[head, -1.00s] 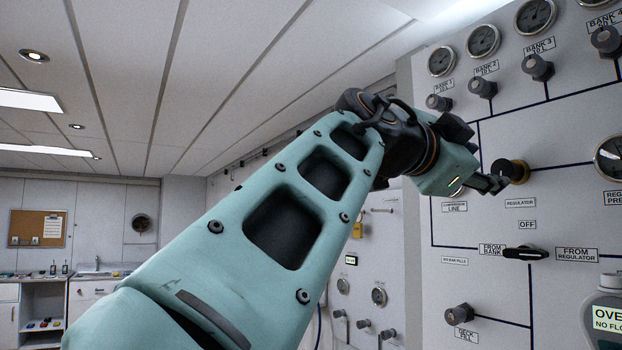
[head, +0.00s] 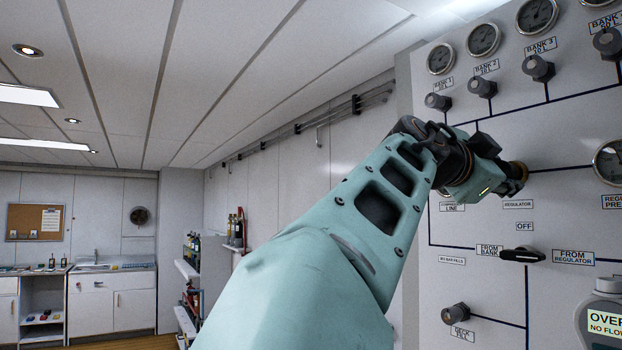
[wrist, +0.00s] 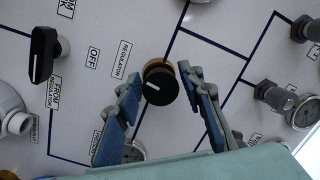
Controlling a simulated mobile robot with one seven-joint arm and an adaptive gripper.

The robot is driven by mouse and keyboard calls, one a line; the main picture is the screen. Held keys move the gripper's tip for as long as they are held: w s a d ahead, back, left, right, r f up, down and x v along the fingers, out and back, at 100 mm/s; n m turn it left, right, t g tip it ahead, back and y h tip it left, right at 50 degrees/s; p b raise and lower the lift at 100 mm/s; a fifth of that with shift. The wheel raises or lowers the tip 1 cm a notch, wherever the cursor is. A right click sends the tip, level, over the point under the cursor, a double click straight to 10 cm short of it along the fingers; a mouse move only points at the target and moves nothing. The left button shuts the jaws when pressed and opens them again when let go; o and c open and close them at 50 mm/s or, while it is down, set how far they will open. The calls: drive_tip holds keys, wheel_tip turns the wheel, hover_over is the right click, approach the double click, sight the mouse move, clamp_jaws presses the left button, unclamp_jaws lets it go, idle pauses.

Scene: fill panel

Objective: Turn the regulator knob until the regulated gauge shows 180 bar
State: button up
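The regulator knob (wrist: 161,86) is black with a white line on its face and a brass collar behind it. In the wrist view my gripper (wrist: 160,78) is open, with one blue-padded finger on each side of the knob. The fingertips reach about level with the knob; gaps show, and I see no firm contact. The regulated gauge (head: 610,160) is cut off at the right edge of the head view, and its reading is too small to tell.
A black selector lever (head: 522,255) sits below the regulator and also shows in the wrist view (wrist: 42,55). Bank gauges and grey bank knobs line the top of the panel (head: 560,120). A deck fill knob (head: 455,314) is lower down.

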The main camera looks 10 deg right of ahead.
drive_tip(key=c, duration=0.8)
drive_tip(key=shift+f+m+b, duration=0.1)
drive_tip(key=shift+m+b, duration=0.6)
drive_tip(key=shift+m, duration=0.5)
drive_tip(key=o, duration=1.2)
drive_tip(key=shift+a, duration=0.15)
drive_tip(key=v, duration=1.1)
drive_tip(key=shift+s+a, duration=0.25)
drive_tip(key=shift+a, duration=0.05)
